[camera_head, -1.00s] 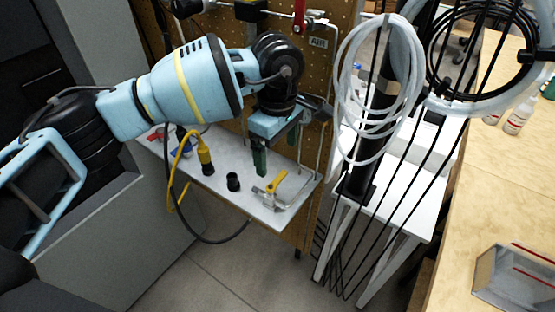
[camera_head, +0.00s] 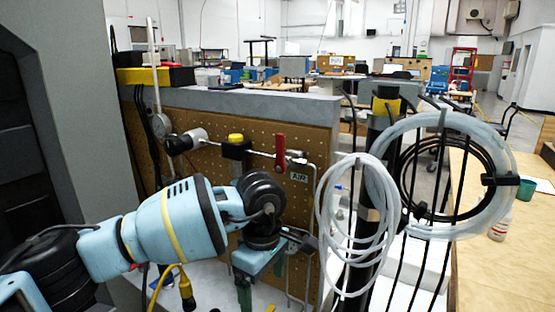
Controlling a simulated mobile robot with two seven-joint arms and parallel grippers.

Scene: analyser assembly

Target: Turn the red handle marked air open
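The red handle (camera_head: 280,150) is on the metal pipe that runs across the pegboard. It points up and down, and the AIR label (camera_head: 299,178) is just below and to its right. My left gripper (camera_head: 263,283) is below the handle in the picture, pointing down in front of the pegboard. Its two green fingers stand apart with nothing seen between them, and it is not touching the handle. My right gripper is not in view.
A black valve with a yellow top (camera_head: 236,146) and a gauge (camera_head: 160,125) sit left of the handle. Coiled white tubing (camera_head: 357,225) hangs on a dark post at right. A yellow connector (camera_head: 187,288) is on the shelf below. A wooden table (camera_head: 500,270) stands at right.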

